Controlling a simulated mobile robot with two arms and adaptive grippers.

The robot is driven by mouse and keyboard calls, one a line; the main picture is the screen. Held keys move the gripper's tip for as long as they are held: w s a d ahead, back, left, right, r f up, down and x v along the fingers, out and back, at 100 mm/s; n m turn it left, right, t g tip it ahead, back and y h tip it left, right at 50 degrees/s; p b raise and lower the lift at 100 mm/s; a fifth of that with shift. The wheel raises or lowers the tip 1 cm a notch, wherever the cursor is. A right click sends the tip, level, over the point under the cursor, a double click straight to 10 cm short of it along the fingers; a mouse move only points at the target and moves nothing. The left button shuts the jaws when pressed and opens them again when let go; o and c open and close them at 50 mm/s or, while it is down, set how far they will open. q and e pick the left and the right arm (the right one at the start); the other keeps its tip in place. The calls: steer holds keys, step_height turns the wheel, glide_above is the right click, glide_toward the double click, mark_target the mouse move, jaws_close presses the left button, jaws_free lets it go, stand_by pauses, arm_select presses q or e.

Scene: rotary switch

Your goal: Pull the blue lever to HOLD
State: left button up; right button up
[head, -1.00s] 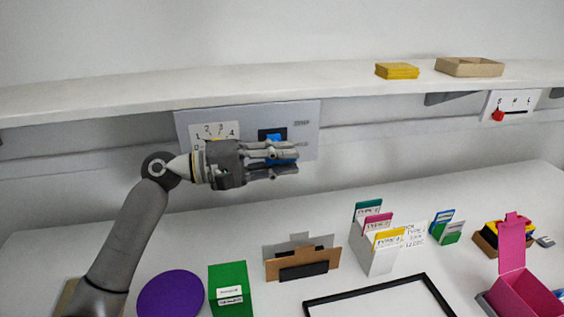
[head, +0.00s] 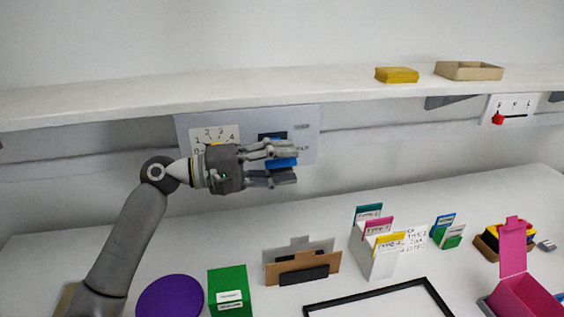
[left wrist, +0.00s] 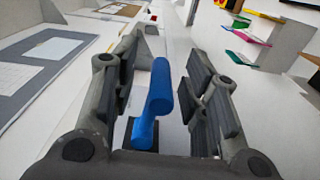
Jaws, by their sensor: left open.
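The blue lever (head: 281,162) sticks out from the grey wall panel (head: 306,136); in the head view its handle shows between the fingers of my left gripper (head: 284,164). In the left wrist view the blue lever (left wrist: 159,95) stands between the two open fingers (left wrist: 160,92), with gaps on both sides. The left gripper is open around the lever and not clamped on it. The dark slot (head: 271,135) above the gripper now shows mostly bare. Small labels beside the slot are too small to read surely. My right gripper is not in view.
A numbered dial plate (head: 215,133) is left of the slot, partly behind the gripper. A shelf (head: 200,100) runs above. Below on the table are a green box (head: 229,288), a purple disc (head: 170,298) and a brown holder (head: 303,266).

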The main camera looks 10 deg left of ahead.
arm_select(q)
steer(key=v, duration=1.2)
